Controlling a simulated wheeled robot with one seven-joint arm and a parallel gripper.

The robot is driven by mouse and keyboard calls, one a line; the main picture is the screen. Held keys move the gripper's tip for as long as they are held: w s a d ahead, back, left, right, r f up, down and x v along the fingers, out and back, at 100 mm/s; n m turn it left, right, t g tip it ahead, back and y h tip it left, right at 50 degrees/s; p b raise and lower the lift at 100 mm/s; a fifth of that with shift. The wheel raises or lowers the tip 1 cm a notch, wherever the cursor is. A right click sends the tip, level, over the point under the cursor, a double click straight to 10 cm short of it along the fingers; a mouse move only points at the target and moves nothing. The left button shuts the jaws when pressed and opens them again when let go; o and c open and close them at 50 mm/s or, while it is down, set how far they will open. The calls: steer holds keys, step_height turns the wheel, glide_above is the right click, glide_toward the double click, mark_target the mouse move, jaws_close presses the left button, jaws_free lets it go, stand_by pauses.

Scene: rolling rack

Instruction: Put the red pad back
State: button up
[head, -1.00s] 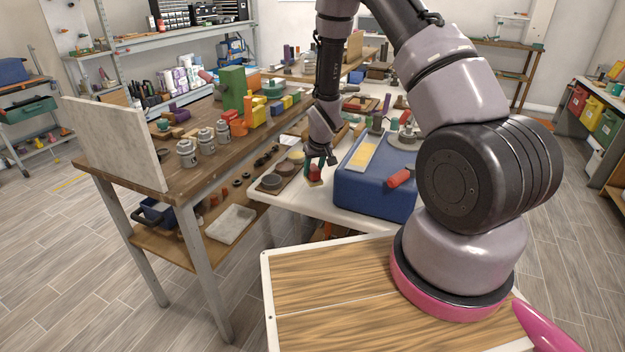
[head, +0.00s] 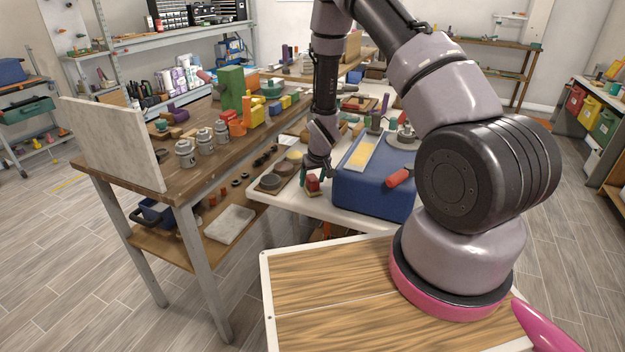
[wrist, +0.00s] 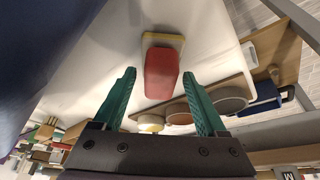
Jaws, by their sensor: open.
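The red pad (head: 313,184) is a small red block on a thin tan-yellow base, near the front left of the white table (head: 289,200). The wrist view shows the red pad (wrist: 161,76) upright between and just beyond the fingertips. My gripper (head: 315,176) is at the pad, with green fingers spread on either side. In the wrist view my gripper (wrist: 159,74) is open, and gaps show between both fingers and the pad. Whether the base rests fully on the table is hard to tell.
The brown workbench (head: 200,165) with grey cans stands farther left.

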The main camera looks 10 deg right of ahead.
steer(key=v, duration=1.2)
steer(key=shift+r, duration=0.25)
steer(key=s+d+r+m+t, duration=0.1)
steer(key=s+d+r+m, duration=0.15)
steer(key=r, duration=0.95)
steer(key=s+d+r+m, duration=0.15)
steer(key=s+r, duration=0.25)
steer(key=r, duration=0.9)
steer(key=s+r+m, duration=0.1)
steer(key=s+r, duration=0.5)
steer(key=s, duration=0.3)
steer(key=s+d+r+m+t+y, duration=0.1)
steer(key=s+r, duration=0.6)
steer(key=s, duration=0.3)
steer(key=shift+t+y, duration=0.3)
steer(key=shift+d, duration=0.1)
steer(key=shift+c, duration=0.2)
